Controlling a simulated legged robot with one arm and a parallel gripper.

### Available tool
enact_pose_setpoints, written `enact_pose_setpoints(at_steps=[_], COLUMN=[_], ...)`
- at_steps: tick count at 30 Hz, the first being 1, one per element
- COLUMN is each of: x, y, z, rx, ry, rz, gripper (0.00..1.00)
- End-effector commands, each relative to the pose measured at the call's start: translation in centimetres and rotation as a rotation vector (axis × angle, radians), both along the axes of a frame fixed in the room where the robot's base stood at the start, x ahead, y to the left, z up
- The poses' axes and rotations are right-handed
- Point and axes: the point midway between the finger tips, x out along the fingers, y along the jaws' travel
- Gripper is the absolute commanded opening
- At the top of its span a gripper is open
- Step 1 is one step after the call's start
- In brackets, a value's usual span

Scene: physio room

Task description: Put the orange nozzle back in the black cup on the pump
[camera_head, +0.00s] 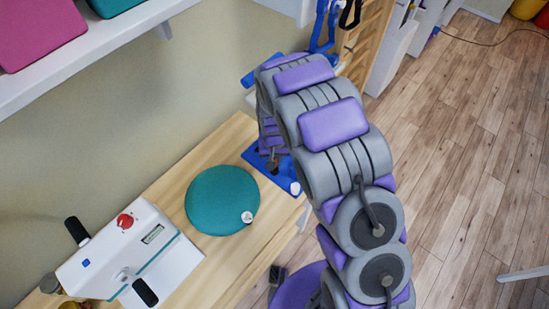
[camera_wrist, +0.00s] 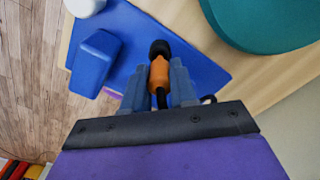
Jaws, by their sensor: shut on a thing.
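My gripper (camera_wrist: 159,88) is shut on the orange nozzle (camera_wrist: 159,72), which has a black rounded end pointing away from the jaws. It holds the nozzle over the blue mat in the wrist view; I cannot tell if the nozzle touches the mat. In the head view my arm hides most of the gripper. The pump (camera_head: 132,254) is a white box with a red knob and a small display, at the lower left of the wooden table. Two black cylindrical parts, one at its far left (camera_head: 77,231) and one at its front (camera_head: 145,292), stick out from it; I cannot tell which is the cup.
A teal round cushion (camera_head: 222,200) lies between the pump and my gripper, with a small white object (camera_head: 247,217) on it. A blue mat (camera_wrist: 200,62) bears a blue block (camera_wrist: 95,63). A white shelf (camera_head: 95,50) overhangs the table's back. Floor on the right is open.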

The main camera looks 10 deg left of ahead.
Motion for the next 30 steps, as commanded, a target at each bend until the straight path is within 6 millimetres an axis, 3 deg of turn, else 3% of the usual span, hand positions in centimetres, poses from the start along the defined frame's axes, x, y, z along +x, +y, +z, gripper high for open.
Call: enact_pose_setpoints(at_steps=[30], x=[0.0], y=[-0.1], z=[-1.7], rx=[0.002], ry=[0.0], rz=[0.0], gripper=[0.0])
